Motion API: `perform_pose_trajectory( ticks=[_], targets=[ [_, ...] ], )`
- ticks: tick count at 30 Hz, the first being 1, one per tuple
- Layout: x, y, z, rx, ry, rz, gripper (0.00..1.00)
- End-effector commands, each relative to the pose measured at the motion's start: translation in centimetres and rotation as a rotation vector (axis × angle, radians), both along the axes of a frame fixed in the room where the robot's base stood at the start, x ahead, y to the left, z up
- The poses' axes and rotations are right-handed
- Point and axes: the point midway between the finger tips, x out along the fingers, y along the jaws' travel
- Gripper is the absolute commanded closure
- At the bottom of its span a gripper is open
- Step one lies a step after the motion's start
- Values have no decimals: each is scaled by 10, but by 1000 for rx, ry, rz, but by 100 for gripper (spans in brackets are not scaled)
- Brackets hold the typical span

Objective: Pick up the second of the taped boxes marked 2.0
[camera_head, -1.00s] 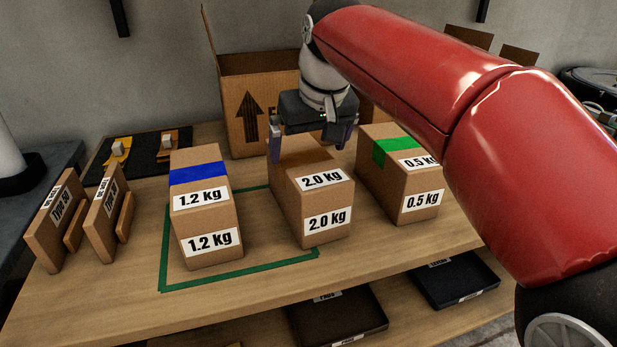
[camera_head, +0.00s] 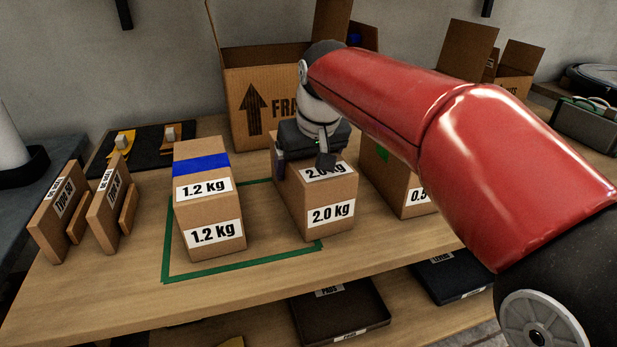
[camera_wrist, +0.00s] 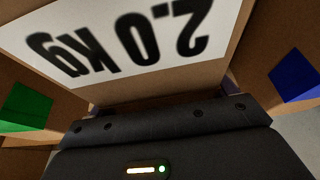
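One box marked 2.0 kg (camera_head: 325,203) stands upright on the table, between a blue-taped 1.2 kg box (camera_head: 207,210) and a green-taped box (camera_head: 398,185). I see no coloured tape on the 2.0 kg box and no second box so marked. My gripper (camera_head: 302,164) points down close over its rear top part. Its fingers are spread: one shows by the left side, the other overlaps the top label. Their contact with the box is unclear. In the wrist view, the 2.0 kg label (camera_wrist: 130,35) fills the upper part and the fingertips are mostly hidden.
A green outline (camera_head: 250,258) marks the table around the 1.2 kg box, its right end by the 2.0 kg box. A large open carton (camera_head: 250,100) stands behind. Dark trays (camera_head: 340,315) lie below the tabletop.

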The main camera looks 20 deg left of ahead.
Motion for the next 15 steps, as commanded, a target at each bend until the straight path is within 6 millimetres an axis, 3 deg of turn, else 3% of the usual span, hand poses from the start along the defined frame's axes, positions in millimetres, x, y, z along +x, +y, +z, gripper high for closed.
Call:
perform_pose_trajectory(
  ticks=[1, 12, 15],
  targets=[
    [0, 0, 0, 0, 0, 0, 30],
    [0, 0, 1, 0, 0, 0, 79],
    [0, 0, 6, 7, -9, 0, 87]
  ],
)
